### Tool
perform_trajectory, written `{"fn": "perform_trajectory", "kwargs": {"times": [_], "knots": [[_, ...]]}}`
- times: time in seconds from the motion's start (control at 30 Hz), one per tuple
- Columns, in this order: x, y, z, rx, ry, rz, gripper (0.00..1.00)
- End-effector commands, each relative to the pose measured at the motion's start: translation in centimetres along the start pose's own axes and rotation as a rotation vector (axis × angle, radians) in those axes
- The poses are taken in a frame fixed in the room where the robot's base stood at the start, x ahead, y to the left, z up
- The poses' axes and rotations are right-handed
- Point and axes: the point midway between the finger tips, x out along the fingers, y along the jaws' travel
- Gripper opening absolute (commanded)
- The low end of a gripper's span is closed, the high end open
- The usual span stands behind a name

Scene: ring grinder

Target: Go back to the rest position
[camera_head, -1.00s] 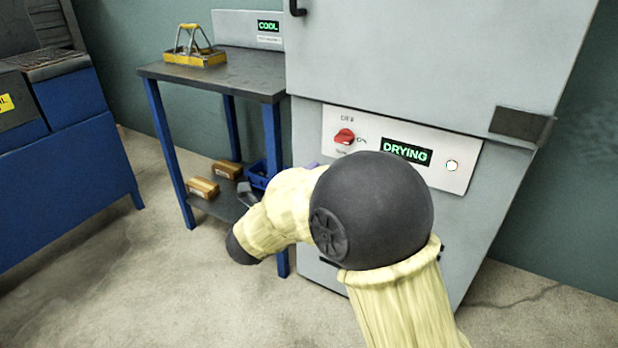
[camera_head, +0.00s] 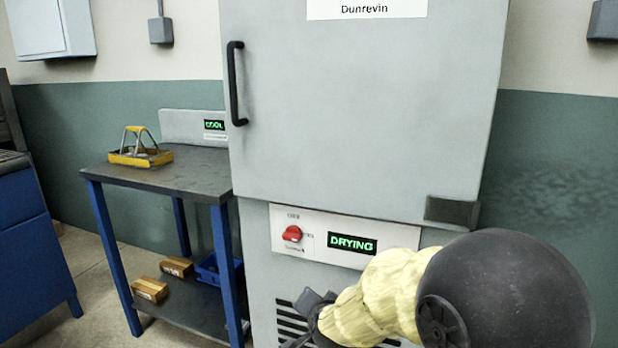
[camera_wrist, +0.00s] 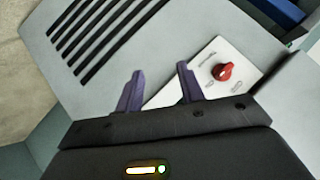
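My gripper (camera_wrist: 158,88) shows in the wrist view with its two purple fingers apart and nothing between them. It is in front of the grey oven's lower front, near the white control panel. In the head view my arm with its yellow sleeve reaches in from the lower right, and the fingers are hardly visible there. The grey oven (camera_head: 350,120) has its door shut. Its panel has a red knob (camera_head: 291,233) and a green display (camera_head: 352,243) reading DRYING. The red knob also shows in the wrist view (camera_wrist: 222,72), right of the fingers and apart from them.
A blue-legged table (camera_head: 190,178) stands left of the oven, with a yellow handled carrier (camera_head: 140,158) on top and a COOL display (camera_head: 214,125) behind. A blue cabinet (camera_head: 30,250) stands far left.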

Motion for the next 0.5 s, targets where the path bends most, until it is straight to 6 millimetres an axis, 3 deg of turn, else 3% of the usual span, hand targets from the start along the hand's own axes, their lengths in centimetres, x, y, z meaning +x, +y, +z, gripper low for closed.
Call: {"fn": "perform_trajectory", "kwargs": {"times": [0.2,0.5], "knots": [[-5.2,8.7,1.4,-0.3,-0.276,0.169,0.38],[-12.9,17.8,3.9,-0.562,-0.606,0.331,0.38]]}}
